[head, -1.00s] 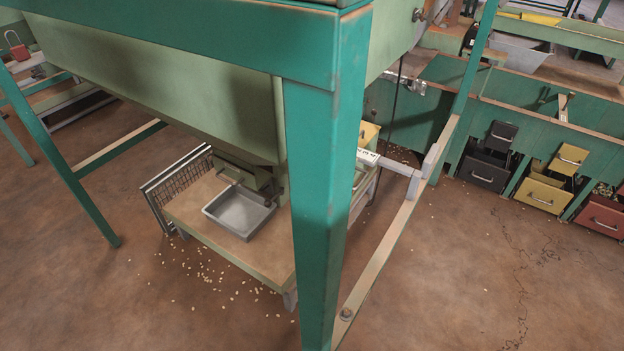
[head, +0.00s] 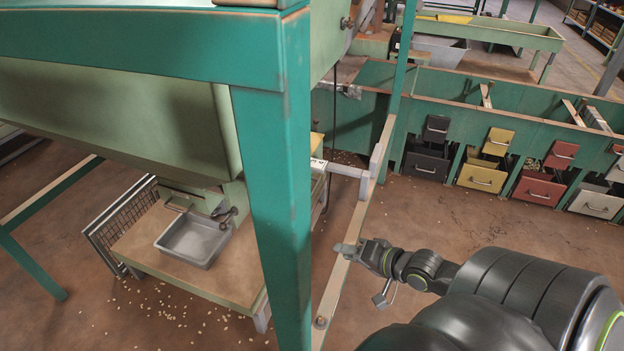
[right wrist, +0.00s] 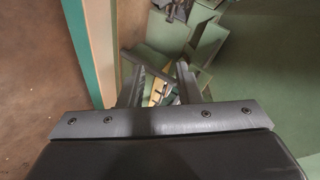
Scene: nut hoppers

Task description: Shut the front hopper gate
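The green hopper (head: 110,125) hangs in a teal frame at the left of the head view. At its lower end is the outlet with a gate (head: 190,197) and a small dark handle (head: 228,213). It is small and partly shaded, so I cannot tell how far the gate stands open. A grey metal tray (head: 193,240) sits below it on a bench. My right gripper (head: 343,248) is to the right of the frame's near leg, apart from the gate. In the right wrist view its fingers (right wrist: 157,80) are spread with nothing clearly between them. My left gripper is out of view.
The teal leg (head: 275,210) stands between my right arm and the outlet. A low rail (head: 350,235) runs along the frame's right side. A wire-mesh panel (head: 120,215) leans by the bench. Nuts lie on the floor. Bins with coloured drawers (head: 483,175) stand at the back right.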

